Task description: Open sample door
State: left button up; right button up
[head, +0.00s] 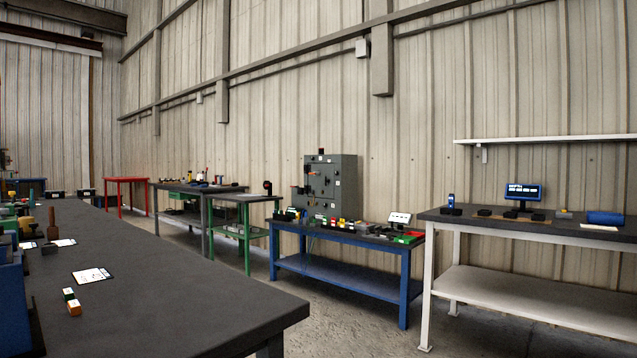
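A grey metal enclosure (341,187) stands against the wall, behind the blue-framed bench. Its front carries several small fittings and light labels, and a small dark and red fitting sits on its top. I cannot tell at this distance whether this front is the sample door, or whether any door on it is open or shut. The lower part of the enclosure is hidden behind the blue bench and its items. Neither of my grippers shows in the head view.
A dark-topped table (190,300) fills the near left. A blue-framed bench (340,271) with small parts stands ahead, and a white-framed bench (540,290) with a monitor (523,192) stands right. A green-framed table (246,226) is left of the enclosure. Bare floor lies between.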

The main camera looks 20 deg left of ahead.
aim_at(316, 182)
jog(key=i+l+z, duration=0.2)
jog(key=i, duration=0.2)
jog(key=i+z, duration=0.25)
jog(key=i, duration=0.15)
jog(key=i+l+u, duration=0.15)
jog(key=i, duration=0.4)
jog(key=i+l+u, duration=0.15)
jog(key=i, duration=0.4)
jog(key=i+l+u, duration=0.2)
jog(key=i, duration=0.35)
jog(key=i+j+u, duration=0.2)
jog(key=i+u, duration=0.2)
jog(key=i+j+u, duration=0.1)
jog(key=i+u, duration=0.65)
jog(key=i+l+u, duration=0.1)
jog(key=i+u, duration=0.15)
jog(key=u, duration=0.15)
jog(key=i+z, duration=0.1)
jog(key=i, duration=0.45)
jog(key=i+j, duration=0.15)
jog(key=i, duration=0.4)
jog(key=i+j+z, duration=0.15)
jog(key=i, duration=0.35)
